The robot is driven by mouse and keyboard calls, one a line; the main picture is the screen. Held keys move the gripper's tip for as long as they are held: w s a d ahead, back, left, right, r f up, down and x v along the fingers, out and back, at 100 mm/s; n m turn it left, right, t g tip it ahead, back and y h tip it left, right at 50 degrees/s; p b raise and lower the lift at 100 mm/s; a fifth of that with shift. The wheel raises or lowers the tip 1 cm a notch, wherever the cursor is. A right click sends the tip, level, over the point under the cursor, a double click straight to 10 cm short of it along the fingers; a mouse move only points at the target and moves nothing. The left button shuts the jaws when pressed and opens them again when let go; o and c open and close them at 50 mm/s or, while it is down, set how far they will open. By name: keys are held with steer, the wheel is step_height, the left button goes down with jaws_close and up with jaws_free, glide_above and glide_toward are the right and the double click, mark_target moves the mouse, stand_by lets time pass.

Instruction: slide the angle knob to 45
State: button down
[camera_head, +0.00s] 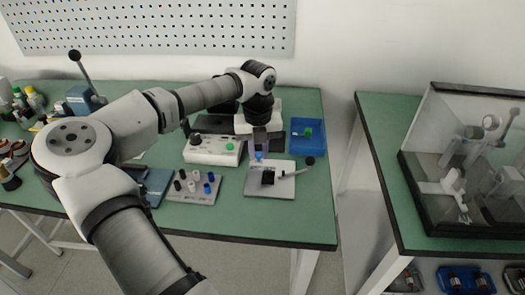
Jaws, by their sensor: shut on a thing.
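My gripper (260,148) points down at the back left edge of a light grey plate (284,189) in the head view. A small blue knob (259,156) shows at its fingertips, and the gripper appears shut on it. I cannot tell for sure that this is the angle knob. The plate also bears a black block (268,177) and a lever that ends in a black ball (310,160) at the right. Scale marks or an angle reading are too small to make out.
A white control box (213,150) with a green button stands left of my gripper. A grey panel with several blue, black and white knobs (195,187) lies front left. A blue tray (307,137) stands back right. The green table's front right is clear.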

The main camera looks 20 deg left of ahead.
mark_target(257, 153)
steer(key=c, duration=1.3)
jaws_free()
steer(key=shift+a, duration=0.3)
steer(key=shift+d, duration=0.1)
steer(key=shift+r, duration=0.1)
step_height(257, 153, up, 14)
steer(key=shift+f+b, duration=0.15)
steer(key=shift+b, duration=0.55)
